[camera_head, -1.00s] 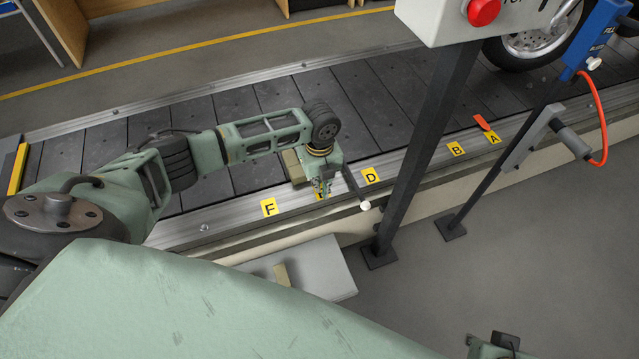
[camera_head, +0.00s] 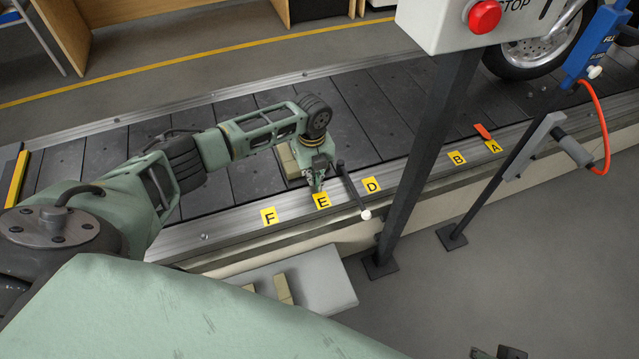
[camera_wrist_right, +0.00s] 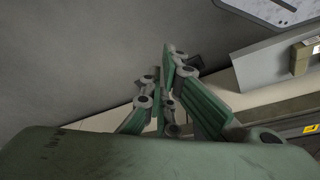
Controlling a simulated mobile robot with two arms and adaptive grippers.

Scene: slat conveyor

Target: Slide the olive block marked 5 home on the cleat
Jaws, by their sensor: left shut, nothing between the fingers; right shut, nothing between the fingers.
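An olive block (camera_head: 287,161) lies on the dark slats of the conveyor, near its front rail, partly hidden by my left arm. I cannot read a mark on it. My left gripper (camera_head: 317,187) is shut and empty, pointing down just right of the block, above the rail by label E (camera_head: 321,200). Whether it touches the block I cannot tell. I cannot make out the cleat. My right gripper (camera_wrist_right: 168,95) is shut and empty in the right wrist view, clear of the conveyor; only a bit of it shows at the bottom of the head view (camera_head: 505,353).
A light grey shelf (camera_head: 325,283) by the conveyor's front side carries olive blocks (camera_head: 282,289). A dark post (camera_head: 425,150) with a red stop button (camera_head: 485,16) stands right of my left gripper. A wheel (camera_head: 530,45) is on the belt at far right.

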